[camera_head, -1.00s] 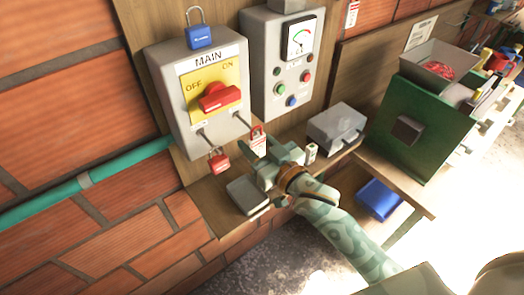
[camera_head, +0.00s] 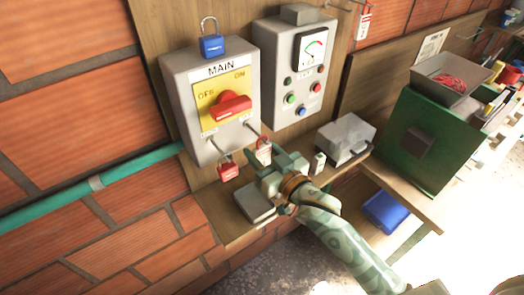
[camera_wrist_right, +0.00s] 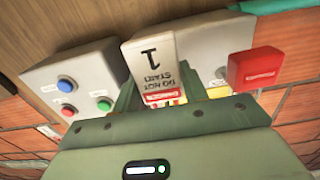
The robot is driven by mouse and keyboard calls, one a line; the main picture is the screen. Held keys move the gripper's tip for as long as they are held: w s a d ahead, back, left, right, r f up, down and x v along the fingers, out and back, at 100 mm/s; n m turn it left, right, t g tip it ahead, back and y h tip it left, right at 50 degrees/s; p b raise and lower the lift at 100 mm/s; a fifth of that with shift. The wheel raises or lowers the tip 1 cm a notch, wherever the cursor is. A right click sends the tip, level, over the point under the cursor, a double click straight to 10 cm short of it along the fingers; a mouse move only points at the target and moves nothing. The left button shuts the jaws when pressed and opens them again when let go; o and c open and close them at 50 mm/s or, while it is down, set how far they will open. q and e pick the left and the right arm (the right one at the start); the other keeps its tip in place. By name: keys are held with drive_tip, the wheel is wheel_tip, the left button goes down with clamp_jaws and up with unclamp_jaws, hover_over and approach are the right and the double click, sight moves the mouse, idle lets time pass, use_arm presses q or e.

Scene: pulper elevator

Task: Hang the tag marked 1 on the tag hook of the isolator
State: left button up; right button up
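The isolator (camera_head: 185,90) is a grey box marked MAIN with a red handle (camera_head: 232,106) on a yellow plate. Two thin hooks stick out at its lower edge; the right one, the tag hook (camera_head: 252,127), has its end close to the tag. My right gripper (camera_head: 268,162) is shut on the white and red tag (camera_head: 264,152). In the right wrist view the tag (camera_wrist_right: 152,62) shows a 1 upside down, between my fingers. Whether it touches the hook I cannot tell. My left gripper is out of view.
Right are a button box (camera_head: 275,75) and a grey case (camera_head: 345,137) on the shelf. A grey block (camera_head: 254,203) lies below my gripper. Another tag (camera_head: 364,24) hangs top right.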

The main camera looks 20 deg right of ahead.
drive_tip(key=o, duration=0.4)
drive_tip(key=b+v, duration=0.1)
drive_tip(key=v, duration=1.5)
drive_tip(key=shift+s+b, duration=0.2)
drive_tip(key=shift+b, duration=0.15)
